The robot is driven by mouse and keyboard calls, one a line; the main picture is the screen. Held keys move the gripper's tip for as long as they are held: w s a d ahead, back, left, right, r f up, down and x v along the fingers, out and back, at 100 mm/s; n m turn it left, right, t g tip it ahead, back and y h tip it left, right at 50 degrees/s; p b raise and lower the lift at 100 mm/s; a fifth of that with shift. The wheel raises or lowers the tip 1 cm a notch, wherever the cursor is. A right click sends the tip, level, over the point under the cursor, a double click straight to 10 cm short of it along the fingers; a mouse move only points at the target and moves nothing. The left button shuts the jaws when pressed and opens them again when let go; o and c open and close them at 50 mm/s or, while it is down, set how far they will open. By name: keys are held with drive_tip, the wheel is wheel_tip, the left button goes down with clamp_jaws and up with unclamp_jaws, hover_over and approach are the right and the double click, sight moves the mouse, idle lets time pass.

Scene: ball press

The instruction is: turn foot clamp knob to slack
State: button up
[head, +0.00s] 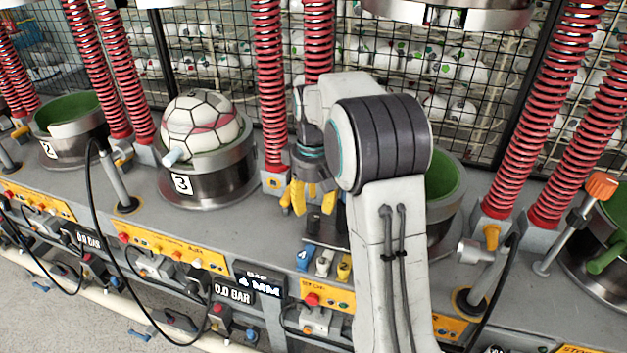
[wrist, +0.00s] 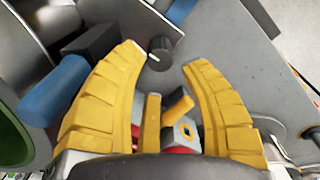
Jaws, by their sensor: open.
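A small dark knob (wrist: 160,52) with a pale mark on its rim stands on the grey deck. In the wrist view it lies ahead of and between my fingertips, and I see no contact. In the head view a dark knob (head: 313,223) shows just below my fingers. My gripper (head: 312,203) has yellow fingers spread apart, with nothing held; it also shows in the wrist view (wrist: 163,57). I cannot read any label that marks the knob as the foot clamp knob. My arm hides part of the press behind it.
A metal cup (head: 215,186) marked 3 holds a ball (head: 200,122) at left. Red springs (head: 270,90) rise behind. A display (head: 259,283) reads 4 MM.

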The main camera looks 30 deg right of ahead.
sight(314, 216)
wheel_tip(314, 216, up, 7)
idle(0.4)
idle(0.5)
